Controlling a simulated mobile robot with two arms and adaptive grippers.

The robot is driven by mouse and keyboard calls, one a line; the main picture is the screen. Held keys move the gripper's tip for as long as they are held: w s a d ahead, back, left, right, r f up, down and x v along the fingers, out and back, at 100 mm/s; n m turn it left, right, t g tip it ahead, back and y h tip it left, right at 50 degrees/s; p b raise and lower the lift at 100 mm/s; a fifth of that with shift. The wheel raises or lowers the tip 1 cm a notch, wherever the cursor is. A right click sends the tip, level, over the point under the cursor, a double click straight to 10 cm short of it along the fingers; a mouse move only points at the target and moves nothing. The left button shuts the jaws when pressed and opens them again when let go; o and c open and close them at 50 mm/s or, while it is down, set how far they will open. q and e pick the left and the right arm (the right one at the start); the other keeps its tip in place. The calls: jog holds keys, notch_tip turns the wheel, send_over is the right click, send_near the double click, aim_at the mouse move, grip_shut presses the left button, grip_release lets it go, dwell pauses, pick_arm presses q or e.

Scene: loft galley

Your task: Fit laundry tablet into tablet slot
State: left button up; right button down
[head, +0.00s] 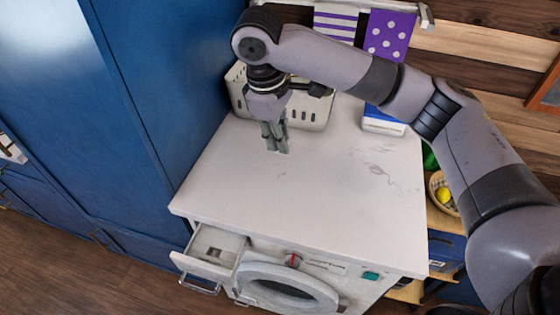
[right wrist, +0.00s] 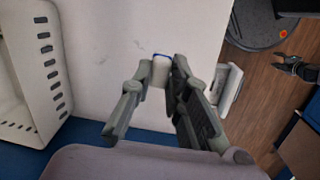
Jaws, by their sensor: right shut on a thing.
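The laundry tablet (right wrist: 160,72), white with a blue edge, is held between the fingertips of my right gripper (right wrist: 161,75) in the right wrist view. In the head view my right gripper (head: 275,145) points down over the back left of the washing machine top (head: 300,190); the tablet is hard to make out there. The detergent drawer (head: 208,250) is pulled out at the machine's front left, below and in front of the gripper. Its inside shows compartments, but I cannot tell which is the tablet slot. A small dark gripper-like shape (right wrist: 296,67) shows far off in the right wrist view, possibly my left gripper.
A pale slotted basket (head: 308,112) stands behind my right gripper, and also shows in the right wrist view (right wrist: 35,75). A blue and white box (head: 383,120) stands at the back right. A tall blue cabinet (head: 165,80) borders the left. The front of the top is clear.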

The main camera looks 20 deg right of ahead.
notch_tip(320, 180, up, 4)
jog(key=shift+f, duration=0.2)
jog(key=s+d+f+m+g+b, duration=0.1)
jog(key=s+d+f+m, duration=0.3)
jog(key=s+f+m, duration=0.5)
jog(key=s+f, duration=0.3)
jog(key=s, duration=0.1)
jog(key=shift+s+d+m+g, duration=0.15)
jog(key=shift+s+m+g, duration=0.15)
jog(key=shift+s+m, duration=0.1)
